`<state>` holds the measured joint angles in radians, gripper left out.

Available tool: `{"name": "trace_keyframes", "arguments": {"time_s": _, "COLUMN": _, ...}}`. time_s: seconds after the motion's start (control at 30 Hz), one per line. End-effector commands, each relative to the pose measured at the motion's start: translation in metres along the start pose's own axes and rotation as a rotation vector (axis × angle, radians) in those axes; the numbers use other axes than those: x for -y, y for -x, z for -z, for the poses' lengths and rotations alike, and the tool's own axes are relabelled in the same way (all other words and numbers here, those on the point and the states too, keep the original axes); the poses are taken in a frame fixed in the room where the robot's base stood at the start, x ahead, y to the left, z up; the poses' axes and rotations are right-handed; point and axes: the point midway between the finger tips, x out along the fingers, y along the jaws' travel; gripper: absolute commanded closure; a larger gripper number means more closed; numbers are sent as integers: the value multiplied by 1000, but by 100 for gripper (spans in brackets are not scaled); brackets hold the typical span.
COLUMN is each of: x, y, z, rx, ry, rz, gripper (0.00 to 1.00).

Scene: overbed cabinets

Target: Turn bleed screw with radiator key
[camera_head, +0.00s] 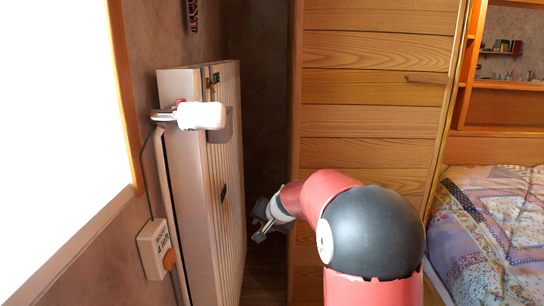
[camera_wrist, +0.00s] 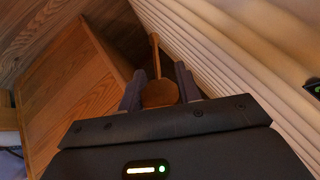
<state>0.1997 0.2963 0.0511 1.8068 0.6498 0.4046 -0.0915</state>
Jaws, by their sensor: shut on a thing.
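My gripper (camera_wrist: 158,84) is shut on the radiator key (camera_wrist: 160,92), a brass-brown piece with a round flat head between the fingers and a thin stem pointing away. In the head view my gripper (camera_head: 262,226) is to the right of the radiator (camera_head: 185,170), low beside its ribbed face and apart from it. I cannot make out the key in that view. The ribbed face (camera_wrist: 225,50) also runs along the right of the wrist view. A small dark and brassy fitting (camera_head: 214,80) sits at the radiator's top end; I cannot tell whether it is the bleed screw.
A white thermostat valve (camera_head: 200,115) sticks out at the radiator's upper part. A white box (camera_head: 154,248) with an orange knob is on the wall at lower left. A wooden cabinet (camera_head: 375,120) stands behind my arm, and a bed (camera_head: 490,230) is at right.

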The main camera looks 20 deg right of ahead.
Motion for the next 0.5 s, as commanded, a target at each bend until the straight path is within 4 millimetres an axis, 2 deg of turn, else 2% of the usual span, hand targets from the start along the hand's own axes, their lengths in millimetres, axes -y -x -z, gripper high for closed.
{"name": "trace_keyframes", "arguments": {"time_s": 0.03, "x": 7, "y": 10, "z": 22, "rx": -46, "ry": -47, "rz": 74, "gripper": 94}}
{"name": "trace_keyframes", "arguments": {"time_s": 0.17, "x": 45, "y": 55, "z": 72, "rx": -110, "ry": -119, "rz": 303, "gripper": 94}}
{"name": "trace_keyframes", "arguments": {"time_s": 0.2, "x": 56, "y": 72, "z": 85, "rx": -118, "ry": -131, "rz": 374, "gripper": 94}}
{"name": "trace_keyframes", "arguments": {"time_s": 0.33, "x": 89, "y": 134, "z": 120, "rx": -114, "ry": -158, "rz": 597, "gripper": 94}}
{"name": "trace_keyframes", "arguments": {"time_s": 0.5, "x": 124, "y": 225, "z": 143, "rx": -50, "ry": -175, "rz": 844, "gripper": 94}}
